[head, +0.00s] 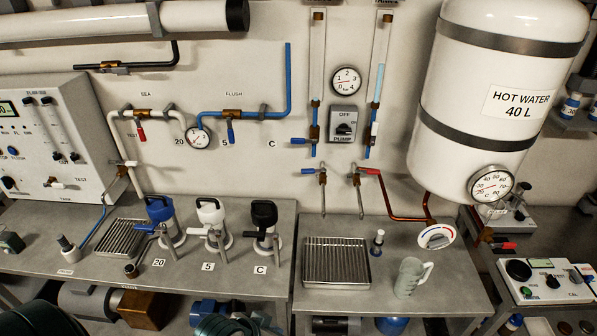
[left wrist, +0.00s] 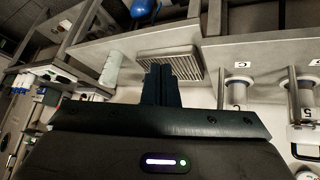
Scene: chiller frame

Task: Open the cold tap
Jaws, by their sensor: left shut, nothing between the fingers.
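The tap with the short blue handle (head: 309,171) is on the wall above a slatted drain tray (head: 336,262). Its handle lies roughly level, pointing left, and its thin spout (head: 323,195) hangs down. To its right is a matching tap with a red handle (head: 370,171), fed by a copper pipe. No water shows at either spout. My left gripper (left wrist: 172,72) is shut and empty in the left wrist view, its fingertips overlapping the slatted tray (left wrist: 188,57) in the picture. I cannot clearly make out its fingers in the head view. My right gripper is not in view.
Another blue-handled valve (head: 300,141) is just above the taps. The white hot water tank (head: 497,90) hangs at the right.

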